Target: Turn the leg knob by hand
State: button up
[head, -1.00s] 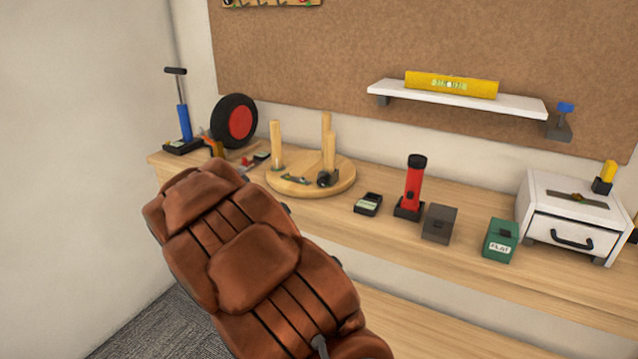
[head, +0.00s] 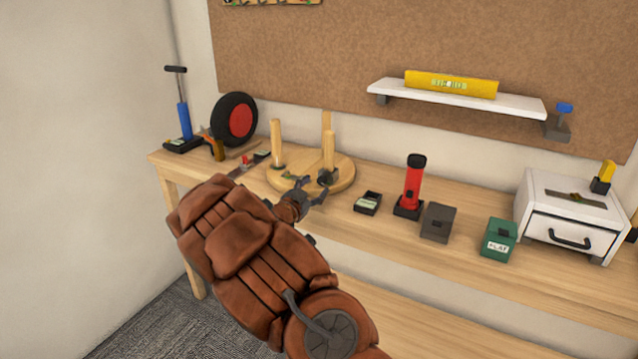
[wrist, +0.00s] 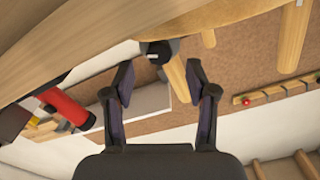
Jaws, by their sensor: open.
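A round wooden stool (head: 345,181) lies upside down on the bench, its legs pointing up. A dark knob (head: 327,177) sits at the foot of its front right leg (head: 329,150). In the wrist view, the knob (wrist: 158,51) is at upper centre, where that leg (wrist: 176,78) meets the seat. My gripper (head: 312,190) is at the stool's front edge, close to the knob. In the wrist view my gripper (wrist: 158,86) has its two fingers spread, with the knob just beyond the tips and roughly between them. Nothing is held.
A black box (head: 367,203), red flashlight (head: 412,185), grey box (head: 438,222), green box (head: 499,240) and white drawer unit (head: 569,222) stand to the right. A wheel (head: 234,121) and blue pump (head: 184,121) stand at left. Some bare bench lies in front.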

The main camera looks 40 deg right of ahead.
aim_at(321, 181)
jog(key=shift+x, duration=1.65)
grip_shut()
